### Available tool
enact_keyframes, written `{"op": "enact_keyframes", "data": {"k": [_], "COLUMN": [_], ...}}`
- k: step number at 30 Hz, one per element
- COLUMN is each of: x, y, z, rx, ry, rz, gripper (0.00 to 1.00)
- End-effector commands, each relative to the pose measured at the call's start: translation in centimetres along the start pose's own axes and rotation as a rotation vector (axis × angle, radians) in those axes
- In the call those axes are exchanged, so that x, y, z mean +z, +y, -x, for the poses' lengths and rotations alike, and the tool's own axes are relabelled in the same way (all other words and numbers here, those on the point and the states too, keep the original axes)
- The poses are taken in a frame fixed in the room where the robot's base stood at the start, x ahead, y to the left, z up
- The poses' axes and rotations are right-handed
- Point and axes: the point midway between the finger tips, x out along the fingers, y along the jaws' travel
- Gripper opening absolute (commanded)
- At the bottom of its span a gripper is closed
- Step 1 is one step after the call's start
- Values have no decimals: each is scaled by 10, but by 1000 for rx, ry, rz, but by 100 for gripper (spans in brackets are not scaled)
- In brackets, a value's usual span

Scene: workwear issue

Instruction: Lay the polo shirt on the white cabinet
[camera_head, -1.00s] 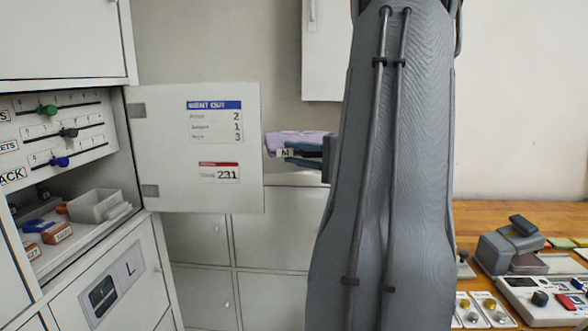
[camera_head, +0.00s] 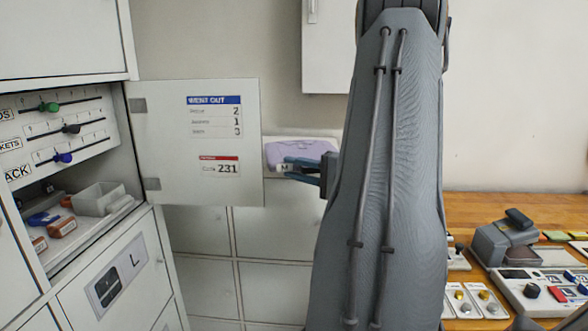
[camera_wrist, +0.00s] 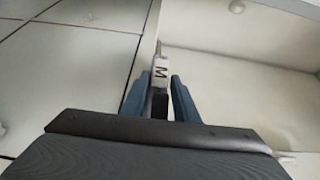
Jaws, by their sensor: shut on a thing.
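The polo shirt (camera_head: 300,152) is a folded lilac bundle with a white tag marked M. My gripper (camera_head: 303,172) is shut on it, with blue fingers on either side of its near edge. In the wrist view, the shirt (camera_wrist: 160,72) shows edge-on as a thin strip between the fingers (camera_wrist: 159,95). The white cabinet (camera_head: 205,265) has several pale door panels and stands low against the wall. The shirt is at the height of the cabinet's upper part; I cannot tell whether it touches the top. My arm hides the cabinet's right part.
An open white door (camera_head: 220,120) with a printed notice stands just left of the shirt. A shelf unit (camera_head: 60,130) with sliders, a grey bin (camera_head: 98,198) and small boxes is at left. A wooden counter (camera_head: 480,210) with devices is at right. A wall cupboard (camera_head: 328,50) hangs above.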

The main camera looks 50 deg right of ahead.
Motion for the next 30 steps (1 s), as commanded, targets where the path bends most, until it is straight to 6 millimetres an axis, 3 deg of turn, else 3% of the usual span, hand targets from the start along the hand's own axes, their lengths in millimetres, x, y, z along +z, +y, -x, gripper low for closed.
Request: {"op": "enact_keyframes", "data": {"k": [1, 4, 16, 30], "x": [0, 0, 0, -1], "y": [2, 1, -3, 0], "z": [0, 0, 0, 68], "rx": [0, 0, 0, 0], "ry": [0, 0, 0, 2], "rz": [0, 0, -1, 1], "gripper": [29, 46, 46, 46]}}
